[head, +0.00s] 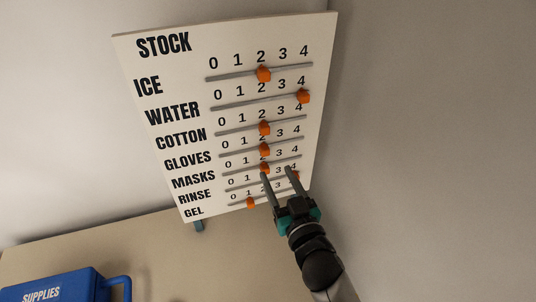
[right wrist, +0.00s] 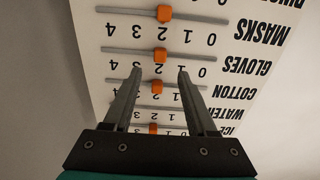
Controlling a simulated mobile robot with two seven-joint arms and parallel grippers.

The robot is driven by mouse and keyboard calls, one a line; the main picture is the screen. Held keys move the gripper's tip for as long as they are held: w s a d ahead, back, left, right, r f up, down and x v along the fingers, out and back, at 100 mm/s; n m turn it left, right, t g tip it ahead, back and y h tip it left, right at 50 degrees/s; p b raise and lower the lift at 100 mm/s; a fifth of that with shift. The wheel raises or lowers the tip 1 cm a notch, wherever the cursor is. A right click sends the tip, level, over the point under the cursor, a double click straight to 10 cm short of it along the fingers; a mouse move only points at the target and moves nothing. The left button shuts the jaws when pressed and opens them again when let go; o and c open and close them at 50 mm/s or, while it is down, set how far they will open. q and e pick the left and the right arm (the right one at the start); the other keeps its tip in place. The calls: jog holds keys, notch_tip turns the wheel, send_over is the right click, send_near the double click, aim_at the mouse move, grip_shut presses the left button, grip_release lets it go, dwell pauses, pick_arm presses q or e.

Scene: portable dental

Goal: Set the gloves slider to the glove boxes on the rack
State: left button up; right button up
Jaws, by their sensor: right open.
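The white STOCK board (head: 230,30) has several slider rows. The gloves knob (head: 264,150) is orange and sits at about 2; it also shows in the right wrist view (right wrist: 160,55), upside down. My right gripper (head: 277,169) is open and empty in front of the board's lower rows. In the right wrist view its fingertips (right wrist: 159,71) appear just below the gloves knob, one to each side; the knob is not gripped. The distance to the board is unclear. My left gripper is not in view. No rack or glove boxes show.
The cotton knob (head: 264,129) and masks knob (head: 264,168) sit close to the gloves row, both near 2. The rinse knob (head: 296,177) is beside my finger. A blue SUPPLIES container (head: 55,287) stands lower left.

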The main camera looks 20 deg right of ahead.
aim_at(266, 153)
jog(key=w, duration=0.7)
jog(key=shift+w+a, duration=0.15)
jog(key=shift+w, duration=0.05)
grip_shut()
dwell(1.3)
